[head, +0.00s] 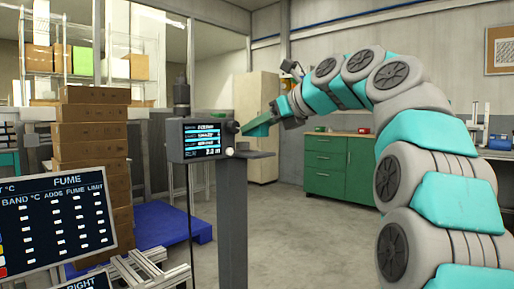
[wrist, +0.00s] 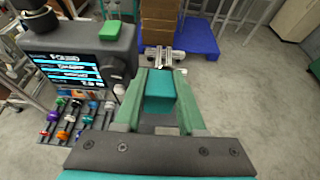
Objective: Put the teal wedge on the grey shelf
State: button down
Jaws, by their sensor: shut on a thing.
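The teal wedge (wrist: 160,92) is between the two green fingers of my gripper (wrist: 162,82) in the wrist view, and the fingers are shut on it. In the head view my gripper (head: 257,126) points left and slightly down beside the display unit. There the wedge cannot be told apart from the green fingers. A small grey shelf (head: 254,155) juts right from the top of a grey post, below my gripper. A gap shows between the gripper and the shelf in the head view.
A display unit (head: 203,140) stands close left of the shelf. A rack of coloured knobs (wrist: 75,118) lies below it in the wrist view. Green cabinets (head: 338,165) stand behind; the floor at right is clear.

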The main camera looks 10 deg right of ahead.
aim_at(257, 153)
jog(key=shift+f+b, duration=0.75)
jog(key=shift+f, duration=1.15)
jog(key=shift+f, duration=0.1)
jog(key=c, duration=0.5)
grip_release()
jog(key=p+v, duration=0.2)
jog(key=v, duration=1)
